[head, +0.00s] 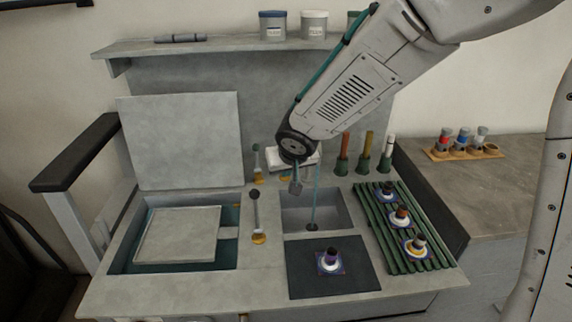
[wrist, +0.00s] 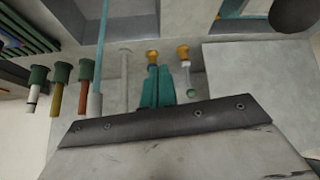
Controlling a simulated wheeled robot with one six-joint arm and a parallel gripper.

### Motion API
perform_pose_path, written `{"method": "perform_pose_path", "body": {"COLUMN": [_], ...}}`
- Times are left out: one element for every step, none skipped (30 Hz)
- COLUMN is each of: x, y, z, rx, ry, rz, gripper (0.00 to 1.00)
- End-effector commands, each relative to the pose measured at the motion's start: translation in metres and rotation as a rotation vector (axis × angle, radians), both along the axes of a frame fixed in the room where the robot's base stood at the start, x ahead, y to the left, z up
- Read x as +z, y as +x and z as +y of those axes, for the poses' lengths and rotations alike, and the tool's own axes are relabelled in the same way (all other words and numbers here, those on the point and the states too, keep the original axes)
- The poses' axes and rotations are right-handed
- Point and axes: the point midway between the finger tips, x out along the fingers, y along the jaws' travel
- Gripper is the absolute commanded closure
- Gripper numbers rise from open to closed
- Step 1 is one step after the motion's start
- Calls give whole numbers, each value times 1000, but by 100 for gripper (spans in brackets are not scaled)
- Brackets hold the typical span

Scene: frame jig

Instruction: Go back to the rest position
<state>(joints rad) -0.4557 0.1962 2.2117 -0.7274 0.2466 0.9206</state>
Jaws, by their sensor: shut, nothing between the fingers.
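My gripper (head: 296,187) hangs from the end of my arm in the head view, over the back edge of the sink basin (head: 330,209). It is small there, points downward and looks shut and empty. It is above the bench and apart from the coloured pieces. My arm reaches in from the upper right. No marker for a rest position shows.
A green slatted rack (head: 381,233) holds several coloured pieces. A dark mat (head: 358,284) bears another piece. Upright sticks stand in green holders (head: 342,166). A shelf (head: 225,43) with pots runs behind my arm. A raised lid (head: 182,141) stands at left.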

Motion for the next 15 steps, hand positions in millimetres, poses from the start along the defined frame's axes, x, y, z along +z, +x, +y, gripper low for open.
{"method": "perform_pose_path", "body": {"x": [0, 0, 0, 0, 0, 0, 0, 0, 0, 0, -1, -2, -5, -10, -15], "y": [0, 0, 0, 0, 0, 0, 0, 0, 0, 0, -1, -3, -7, -13, -23], "z": [0, 0, 0, 0, 0, 0, 0, 0, 0, -1, -3, -7, -12, -18, -27], "rx": [0, 0, 0, 0, 0, 0, 0, 2, 8, 17, 24, 36, 41, 45, 49], "ry": [0, 0, 0, 0, 0, 0, 0, -1, -5, -15, -31, -61, -88, -121, -164], "rz": [0, 0, 0, 0, 0, 0, 0, 0, -1, 0, 4, 16, 33, 57, 97], "gripper": [100, 100, 100, 100, 100, 100, 100, 100, 100, 100, 100, 100, 100, 100, 100]}}
